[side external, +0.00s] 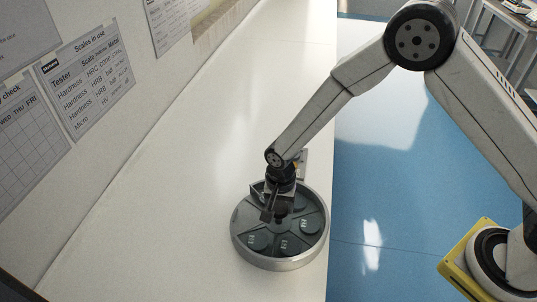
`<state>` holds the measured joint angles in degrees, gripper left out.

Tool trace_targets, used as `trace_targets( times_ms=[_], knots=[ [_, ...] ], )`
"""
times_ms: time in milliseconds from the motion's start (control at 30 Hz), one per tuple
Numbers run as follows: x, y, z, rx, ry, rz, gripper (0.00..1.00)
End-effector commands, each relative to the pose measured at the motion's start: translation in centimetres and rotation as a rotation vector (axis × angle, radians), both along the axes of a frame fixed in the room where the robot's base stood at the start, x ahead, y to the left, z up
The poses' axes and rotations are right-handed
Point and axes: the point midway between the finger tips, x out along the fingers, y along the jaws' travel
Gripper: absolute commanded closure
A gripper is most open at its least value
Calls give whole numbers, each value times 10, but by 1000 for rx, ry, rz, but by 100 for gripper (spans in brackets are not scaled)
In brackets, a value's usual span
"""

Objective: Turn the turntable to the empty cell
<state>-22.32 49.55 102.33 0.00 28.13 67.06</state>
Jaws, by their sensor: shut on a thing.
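The turntable (306,263) is a round grey tray with a pale metal rim and a dark inside split by dividers into cells. It stands on the white bench near its right edge. Dark round pieces with light markings lie in the front-left cell (258,242), the front cell (284,246) and the right cell (309,226). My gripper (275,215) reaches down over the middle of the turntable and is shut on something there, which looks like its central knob. The gripper hides the knob and part of the back cells, so I cannot tell which cell is empty.
A wall with paper charts (85,80) runs along the left. The bench drops to a blue floor (385,180) at the right.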

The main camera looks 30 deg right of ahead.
Motion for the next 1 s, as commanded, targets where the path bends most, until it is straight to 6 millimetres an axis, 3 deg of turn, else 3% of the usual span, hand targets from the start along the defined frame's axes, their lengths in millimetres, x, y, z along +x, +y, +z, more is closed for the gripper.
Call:
trace_targets(
  times_ms=[400,433,500,533,1000],
  knots=[
    [0,0,1,1,-1,-5,100],
    [0,0,1,1,-1,-5,28],
    [0,0,1,1,-1,-5,6],
    [0,0,1,1,-1,-4,0],
    [1,0,8,0,-1,-4,0]
  ],
)
